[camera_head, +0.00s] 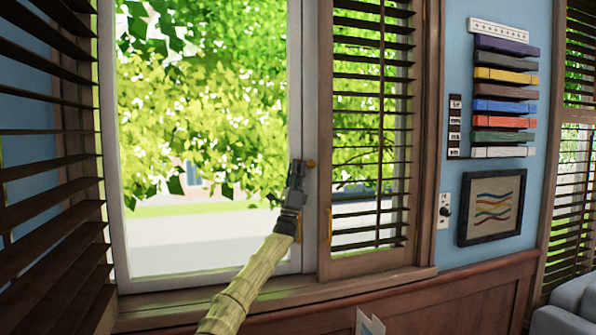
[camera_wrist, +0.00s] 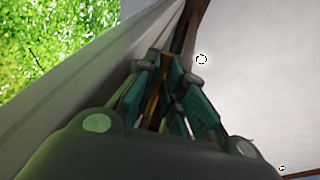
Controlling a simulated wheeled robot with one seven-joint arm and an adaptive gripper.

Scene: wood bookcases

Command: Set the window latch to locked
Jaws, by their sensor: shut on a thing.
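The window latch (camera_head: 310,164) is a small brass-coloured piece on the right side of the white window frame (camera_head: 307,90). My gripper (camera_head: 297,172) is up against this side of the frame in the head view and covers most of the latch. In the wrist view, my gripper (camera_wrist: 165,70) has its teal fingers closed around a narrow brass-coloured bar (camera_wrist: 154,88), which appears to be the latch handle. Its exact angle, and whether it stands at locked, cannot be told.
A louvred shutter (camera_head: 368,130) stands just right of the latch, and another (camera_head: 50,150) is folded at the left. The window sill (camera_head: 200,300) runs below. A framed picture (camera_head: 492,207) and coloured bars (camera_head: 505,85) are on the blue wall.

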